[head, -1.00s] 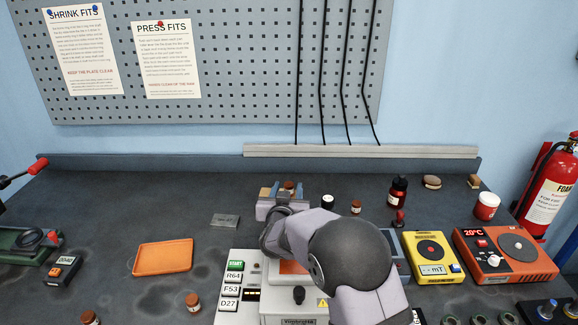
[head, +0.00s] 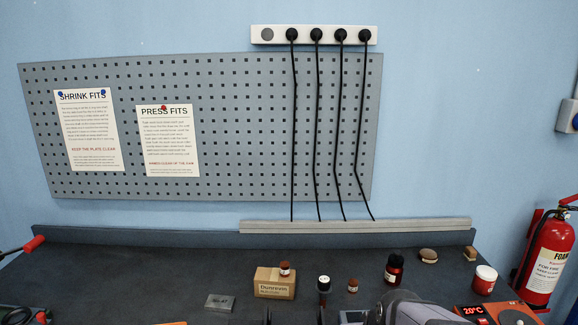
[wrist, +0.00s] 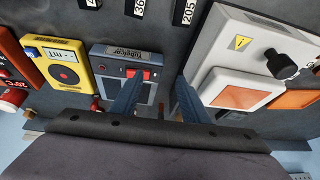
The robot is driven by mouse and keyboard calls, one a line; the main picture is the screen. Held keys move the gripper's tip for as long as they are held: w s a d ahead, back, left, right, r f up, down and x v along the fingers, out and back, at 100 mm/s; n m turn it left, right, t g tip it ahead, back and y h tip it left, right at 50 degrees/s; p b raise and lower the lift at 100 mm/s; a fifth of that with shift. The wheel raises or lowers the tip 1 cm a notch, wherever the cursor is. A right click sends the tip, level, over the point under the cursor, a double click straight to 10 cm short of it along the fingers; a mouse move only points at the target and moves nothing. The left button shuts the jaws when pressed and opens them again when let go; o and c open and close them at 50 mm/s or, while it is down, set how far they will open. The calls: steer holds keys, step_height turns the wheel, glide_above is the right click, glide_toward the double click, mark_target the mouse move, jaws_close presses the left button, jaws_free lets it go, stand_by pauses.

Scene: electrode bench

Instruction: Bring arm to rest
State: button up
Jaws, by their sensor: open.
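My gripper (wrist: 155,88) shows in the wrist view as two blue-grey fingers with a clear gap between them. It is open, and nothing shows between the fingers. The fingers hang over the bench between a grey device with red switches (wrist: 145,60) and a large pale machine with an orange plate (wrist: 237,97).
A cardboard box (head: 273,288) stands on the dark bench (head: 130,265), with small brown jars around it. A dark bottle (head: 393,268) and a red jar (head: 484,280) stand to the right. A yellow meter (wrist: 65,65) is beside the grey device. A pegboard (head: 230,130) hangs behind.

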steer(key=s+f+g+p, duration=0.1)
steer(key=s+f+g, duration=0.1)
steer(key=s, duration=0.5)
steer(key=s+f+g, duration=0.3)
steer(key=s+f, duration=0.1)
steer(key=s, duration=0.4)
steer(key=shift+s+d+f+m+h+p, duration=0.2)
steer(key=shift+s+f+m+h+p, duration=0.1)
steer(key=shift+f+p, duration=0.1)
